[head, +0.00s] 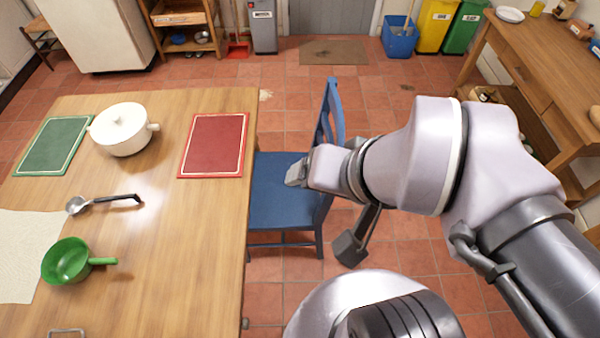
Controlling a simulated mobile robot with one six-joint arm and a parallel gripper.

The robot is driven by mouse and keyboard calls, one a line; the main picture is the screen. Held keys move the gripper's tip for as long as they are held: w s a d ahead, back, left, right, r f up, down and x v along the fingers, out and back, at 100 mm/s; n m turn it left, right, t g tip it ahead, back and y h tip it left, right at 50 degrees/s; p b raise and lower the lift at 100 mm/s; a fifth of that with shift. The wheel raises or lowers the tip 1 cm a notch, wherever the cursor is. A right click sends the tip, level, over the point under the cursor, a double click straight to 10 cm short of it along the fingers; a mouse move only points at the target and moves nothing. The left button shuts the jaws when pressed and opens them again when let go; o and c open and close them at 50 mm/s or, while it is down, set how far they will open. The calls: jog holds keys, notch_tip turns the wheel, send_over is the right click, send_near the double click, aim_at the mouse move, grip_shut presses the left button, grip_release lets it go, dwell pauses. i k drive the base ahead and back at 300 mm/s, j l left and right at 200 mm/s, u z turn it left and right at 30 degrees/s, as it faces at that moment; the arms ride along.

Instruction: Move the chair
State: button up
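A blue wooden chair (272,205) stands at the right side of the wooden table (150,225), its seat next to the table edge and its back on the right. My gripper (324,211) is low over the chair from the right. One grey fingertip shows above the seat, and a dark finger shows lower right, outside the chair back. The two fingers are wide apart, with the near part of the back between them in the picture. My wrist hides part of the chair back, and I cannot tell if anything touches.
The table holds a white pot (122,130), a red mat (215,145), a green mat (57,147), a ladle (103,203) and a green pan (67,261). A wooden side table (530,55) stands at right. Bins (400,40) line the back. Tiled floor behind the chair is open.

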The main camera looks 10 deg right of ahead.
aim_at(276, 205)
jog(key=i+l+u, duration=0.25)
jog(key=l+u, duration=0.2)
jog(key=l, duration=1)
jog(key=l+u, duration=0.45)
jog(key=l, duration=1)
